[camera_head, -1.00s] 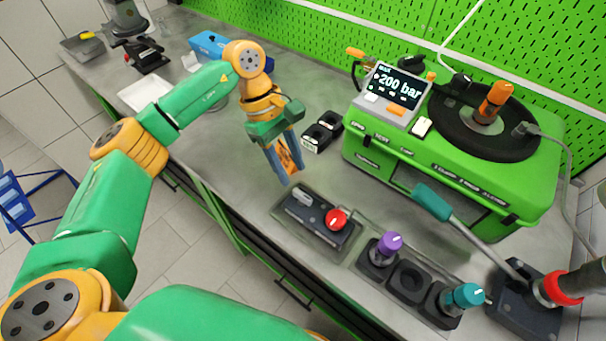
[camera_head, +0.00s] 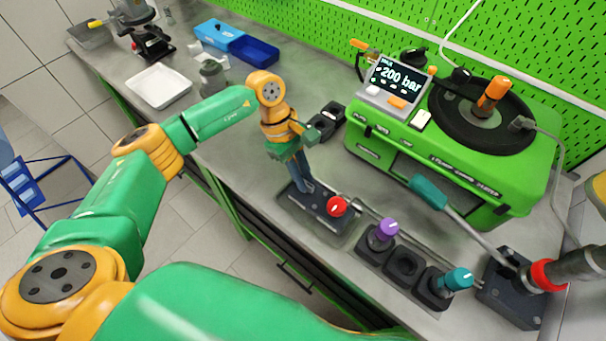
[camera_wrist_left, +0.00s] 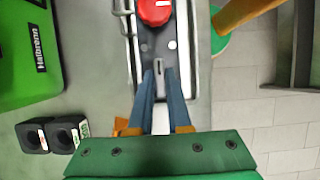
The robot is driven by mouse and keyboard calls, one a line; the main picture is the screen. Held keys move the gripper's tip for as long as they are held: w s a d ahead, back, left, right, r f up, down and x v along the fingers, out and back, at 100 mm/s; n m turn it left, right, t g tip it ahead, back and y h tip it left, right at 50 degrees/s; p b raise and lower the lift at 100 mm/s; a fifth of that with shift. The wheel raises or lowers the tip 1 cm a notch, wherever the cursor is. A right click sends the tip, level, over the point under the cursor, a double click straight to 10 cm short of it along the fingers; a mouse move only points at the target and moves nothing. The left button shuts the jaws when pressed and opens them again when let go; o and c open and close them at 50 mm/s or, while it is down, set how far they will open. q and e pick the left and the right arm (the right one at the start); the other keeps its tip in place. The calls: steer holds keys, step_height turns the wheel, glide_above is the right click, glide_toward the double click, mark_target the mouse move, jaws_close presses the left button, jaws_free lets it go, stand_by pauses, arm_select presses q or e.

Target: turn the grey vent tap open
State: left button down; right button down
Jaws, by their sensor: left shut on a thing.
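The grey vent tap (camera_wrist_left: 158,68) sits on a dark valve block (camera_head: 330,222) at the front of the bench. The red knob (camera_head: 337,206) is on the same block, to the right of the tap; it also shows in the left wrist view (camera_wrist_left: 155,10). My left gripper (camera_head: 305,188) points down at the block, and its blue fingers are shut on the grey tap. In the left wrist view the fingertips (camera_wrist_left: 158,74) are on both sides of the tap. The fingers mostly hide the tap in the head view. My right gripper is not in view.
A row of holders with a purple knob (camera_head: 387,228) and a teal knob (camera_head: 459,279) lies to the right. Behind stands the green pump bench (camera_head: 400,150), its display reading 200 bar. A teal-handled lever (camera_head: 430,191) leans in front of it. Two black blocks (camera_head: 322,123) are behind my gripper.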

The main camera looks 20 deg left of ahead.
arm_select(q)
steer(key=n+b, duration=0.1)
steer(key=n, duration=0.1)
steer(key=n+t+b, duration=0.1)
steer(key=n, duration=0.1)
steer(key=shift+s+f+t, duration=0.1)
steer(key=shift+f+t, duration=0.05)
steer(key=shift+t, duration=0.15)
steer(key=n+t+b, duration=0.1)
steer(key=n, duration=0.1)
steer(key=n+b, duration=0.2)
steer(key=shift+s+f+n+t, duration=0.1)
steer(key=shift+n+t, duration=0.2)
steer(key=shift+t, duration=0.1)
steer(key=n+t+b, duration=0.1)
steer(key=n+b, duration=0.1)
steer(key=n+y+b, duration=0.1)
steer(key=n+b, duration=0.2)
steer(key=shift+s+d+t, duration=0.1)
steer(key=shift+t, duration=0.3)
steer(key=shift+d+r+n+t+y+b, duration=0.15)
steer(key=shift+n+y+b, duration=0.1)
steer(key=shift+n+b, duration=0.4)
steer(key=shift+a+n+t+y+b, duration=0.1)
steer(key=shift+n+y+b, duration=0.2)
steer(key=shift+n, duration=0.5)
steer(key=shift+d+r+n+t+y+b, duration=0.15)
steer(key=shift+n+y+b, duration=0.1)
steer(key=shift+n+b, duration=0.4)
steer(key=shift+a, duration=0.15)
